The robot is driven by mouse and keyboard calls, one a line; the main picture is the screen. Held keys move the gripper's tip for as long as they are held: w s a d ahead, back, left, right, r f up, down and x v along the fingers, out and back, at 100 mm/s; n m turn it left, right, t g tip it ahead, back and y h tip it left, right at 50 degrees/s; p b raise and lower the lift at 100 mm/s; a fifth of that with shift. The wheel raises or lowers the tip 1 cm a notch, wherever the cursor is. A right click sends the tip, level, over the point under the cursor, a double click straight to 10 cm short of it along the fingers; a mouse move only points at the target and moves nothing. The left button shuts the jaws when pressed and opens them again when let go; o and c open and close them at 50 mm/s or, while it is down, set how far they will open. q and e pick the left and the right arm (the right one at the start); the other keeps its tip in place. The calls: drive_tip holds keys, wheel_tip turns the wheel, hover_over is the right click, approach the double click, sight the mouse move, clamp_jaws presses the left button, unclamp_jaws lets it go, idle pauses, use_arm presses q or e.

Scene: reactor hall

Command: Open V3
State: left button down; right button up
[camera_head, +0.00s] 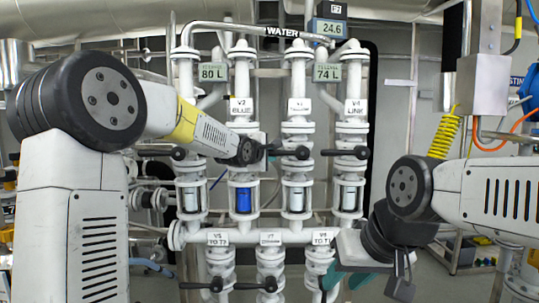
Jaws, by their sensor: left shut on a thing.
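The valve V3 (298,120) is in the middle of the white pipe rack, under a label that seems to read yellow. Its black lever handle (297,152) lies level, with its round end at the right. My left gripper (266,152) reaches in from the left and is shut on the left end of this lever. The jaws hide part of the grip.
The V2 label (241,106) is left of V3, and the V4 handle (346,153) is close on its right. Sight glasses sit below, one with blue liquid (243,200). Lower valves have black handles (255,285). Displays show 80 L (212,72) and 74 L (327,72).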

use_arm(q)
drive_tip(key=shift+f, duration=0.15)
idle(0.4)
drive_tip(key=d+f+n+t+h, duration=0.1)
drive_tip(key=d+f+n+t, duration=0.2)
drive_tip(key=f+n, duration=0.5)
drive_tip(key=shift+d+n+h, duration=0.25)
drive_tip(key=shift+n+h, duration=0.05)
drive_tip(key=shift+n, duration=0.1)
idle(0.4)
drive_tip(key=shift+t, duration=0.3)
drive_tip(key=c, duration=1.3)
unclamp_jaws()
drive_tip(key=shift+r, duration=0.2)
